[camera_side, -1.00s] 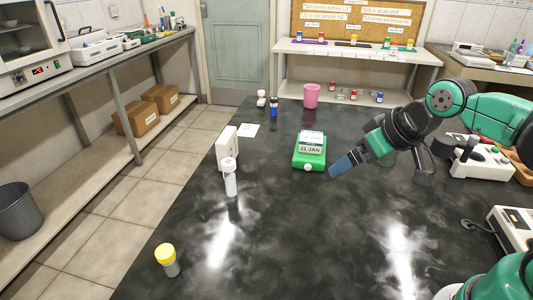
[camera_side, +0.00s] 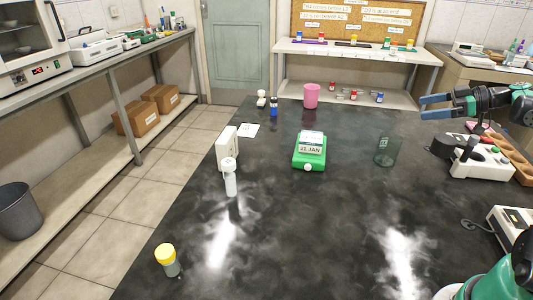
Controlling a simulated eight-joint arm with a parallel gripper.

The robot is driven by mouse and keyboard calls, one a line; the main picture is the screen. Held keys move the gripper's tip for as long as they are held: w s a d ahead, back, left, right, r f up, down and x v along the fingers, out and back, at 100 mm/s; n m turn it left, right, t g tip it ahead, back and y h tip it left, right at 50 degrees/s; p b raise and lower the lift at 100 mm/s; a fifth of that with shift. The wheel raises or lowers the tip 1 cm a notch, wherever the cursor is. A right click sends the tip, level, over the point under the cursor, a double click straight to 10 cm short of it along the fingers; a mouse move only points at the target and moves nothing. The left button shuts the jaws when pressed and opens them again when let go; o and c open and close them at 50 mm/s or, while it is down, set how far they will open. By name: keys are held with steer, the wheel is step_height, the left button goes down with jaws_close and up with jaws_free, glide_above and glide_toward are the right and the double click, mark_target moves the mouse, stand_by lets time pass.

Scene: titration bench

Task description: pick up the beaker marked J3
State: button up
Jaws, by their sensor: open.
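A clear, dark-looking glass beaker (camera_side: 387,150) stands upright on the black bench (camera_side: 290,235), right of the green device. No marking on it is legible, so I cannot tell whether it reads J3. My gripper (camera_side: 424,107) has blue fingers, spread apart and empty, pointing left. In the picture it is above and right of the beaker, apart from it.
A green device with a date card (camera_side: 310,150) sits left of the beaker. A white instrument (camera_side: 480,158) and a brown rack (camera_side: 515,160) are at the right. A pink cup (camera_side: 311,96), a white bottle (camera_side: 230,180) and a yellow-capped jar (camera_side: 167,262) stand elsewhere. The front middle is clear.

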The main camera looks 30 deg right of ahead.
glide_toward(380, 140)
steer(key=w+d, duration=0.1)
steer(key=shift+w+a+f, duration=0.5)
steer(key=shift+w+f, duration=0.25)
steer(key=x, duration=0.5)
steer(key=shift+w+a+f, duration=0.1)
steer(key=shift+w+a, duration=0.05)
steer(key=shift+w, duration=0.15)
steer(key=c, duration=1.2)
